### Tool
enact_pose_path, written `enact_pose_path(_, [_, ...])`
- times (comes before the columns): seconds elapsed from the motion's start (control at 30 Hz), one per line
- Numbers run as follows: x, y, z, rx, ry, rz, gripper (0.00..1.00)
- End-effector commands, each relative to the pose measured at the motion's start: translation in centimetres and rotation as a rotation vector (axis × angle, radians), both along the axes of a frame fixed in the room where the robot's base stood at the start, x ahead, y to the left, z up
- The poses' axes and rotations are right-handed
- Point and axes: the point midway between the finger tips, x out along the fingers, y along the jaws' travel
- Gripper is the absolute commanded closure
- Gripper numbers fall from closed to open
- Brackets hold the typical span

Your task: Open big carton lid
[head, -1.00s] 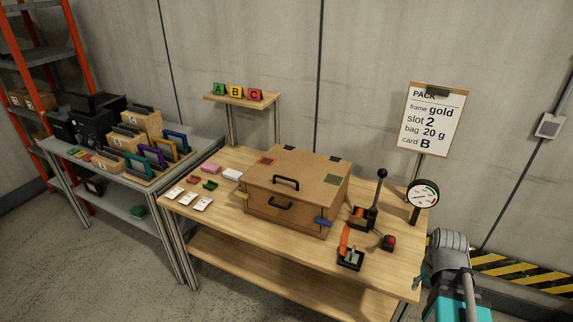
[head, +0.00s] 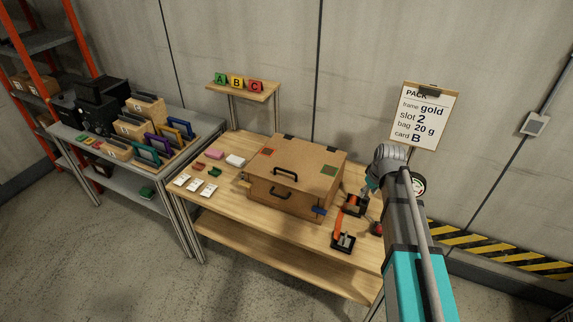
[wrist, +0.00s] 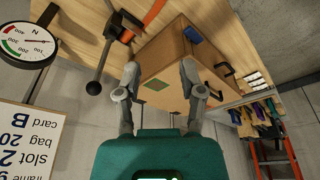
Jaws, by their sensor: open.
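The big carton (head: 290,195) is a brown box on the wooden table with its lid (head: 297,160) down. A black handle (head: 285,173) sits on the lid and another (head: 283,191) on the front wall. A blue tab (head: 319,211) is at its right front corner. In the wrist view the carton (wrist: 167,92) shows beyond my fingers, with a green patch (wrist: 157,85) on it. My gripper (wrist: 160,80) is open and empty, its two fingers apart. In the head view my arm reaches up right of the carton; the fingers are mostly hidden there.
A lever press with a black knob and a dial gauge (wrist: 28,40) stand right of the carton, close to my arm. An orange-handled tool (head: 343,228) lies at the front. A sign (head: 423,115) stands behind. Cards and small blocks lie left.

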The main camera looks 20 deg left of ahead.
Motion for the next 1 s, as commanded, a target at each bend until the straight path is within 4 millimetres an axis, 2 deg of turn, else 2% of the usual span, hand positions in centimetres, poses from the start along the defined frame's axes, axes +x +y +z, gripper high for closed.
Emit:
enact_pose_path(0.03, [2.2, 3.0, 0.2, 0.005, -0.019, 0.079, 0.49])
enact_pose_path(0.2, [6.1, 12.2, 0.6, 0.025, -0.098, 0.348, 0.49])
enact_pose_path(0.4, [8.7, 21.9, 1.0, 0.043, -0.186, 0.608, 0.49])
enact_pose_path(0.5, [9.2, 25.2, 1.2, 0.048, -0.217, 0.695, 0.49])
enact_pose_path(0.6, [9.4, 27.2, 1.3, 0.051, -0.238, 0.75, 0.49])
enact_pose_path(0.7, [9.4, 28.2, 1.3, 0.052, -0.248, 0.776, 0.49])
enact_pose_path(1.0, [9.3, 28.3, 1.4, 0.052, -0.25, 0.781, 0.49])
